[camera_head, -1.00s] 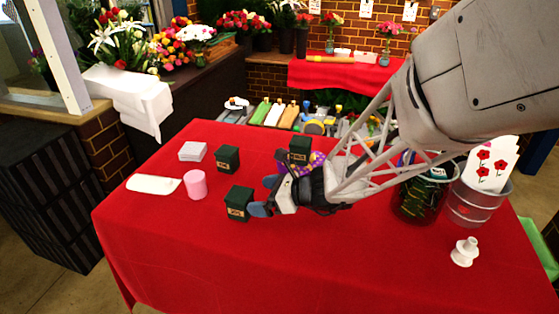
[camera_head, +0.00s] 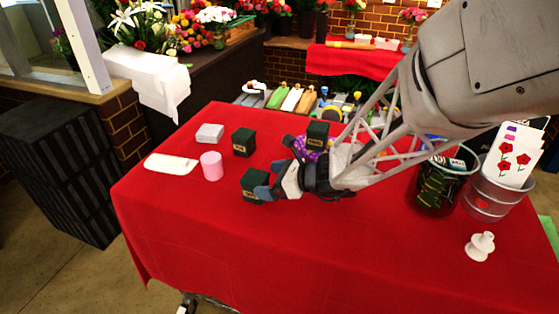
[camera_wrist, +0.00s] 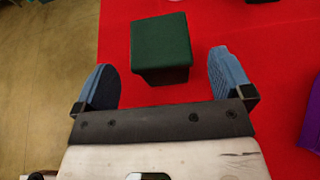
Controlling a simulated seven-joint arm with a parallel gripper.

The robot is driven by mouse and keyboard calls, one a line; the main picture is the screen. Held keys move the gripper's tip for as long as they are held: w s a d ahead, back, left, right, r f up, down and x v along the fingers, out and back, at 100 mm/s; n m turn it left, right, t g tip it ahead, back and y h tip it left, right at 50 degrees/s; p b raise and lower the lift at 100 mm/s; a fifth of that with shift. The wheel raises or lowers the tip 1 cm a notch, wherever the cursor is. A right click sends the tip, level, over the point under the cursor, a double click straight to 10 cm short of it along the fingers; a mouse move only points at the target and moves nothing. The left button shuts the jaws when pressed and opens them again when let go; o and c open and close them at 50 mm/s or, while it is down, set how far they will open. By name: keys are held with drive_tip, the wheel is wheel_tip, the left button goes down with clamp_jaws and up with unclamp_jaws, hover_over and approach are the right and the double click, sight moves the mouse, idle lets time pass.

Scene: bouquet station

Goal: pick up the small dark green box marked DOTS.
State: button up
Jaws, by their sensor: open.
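Three small dark green boxes with pale labels stand on the red-covered table: one at the back left (camera_head: 243,143), one at the back right (camera_head: 317,134) and one nearest the front (camera_head: 250,184). The labels are too small to read surely, so I cannot tell which is marked DOTS. My gripper (camera_head: 271,179) is open at the front box, its blue fingers hiding part of that box's right side. In the wrist view a plain dark green box (camera_wrist: 160,45) stands ahead, between the lines of my open fingers (camera_wrist: 162,68), with gaps on both sides.
A pink cylinder (camera_head: 211,166), a white card (camera_head: 171,164) and a white stack (camera_head: 209,133) lie left of the boxes. A purple item (camera_head: 314,145) is by the back right box. Buckets (camera_head: 493,196) and a white spool-like piece (camera_head: 479,247) stand right. The front table is clear.

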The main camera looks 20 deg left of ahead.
sight(255, 180)
drive_tip(key=shift+x, duration=2.6)
drive_tip(key=shift+f, duration=0.2)
drive_tip(key=shift+c, duration=0.2)
drive_tip(key=c, duration=1)
drive_tip(key=shift+r, duration=0.25)
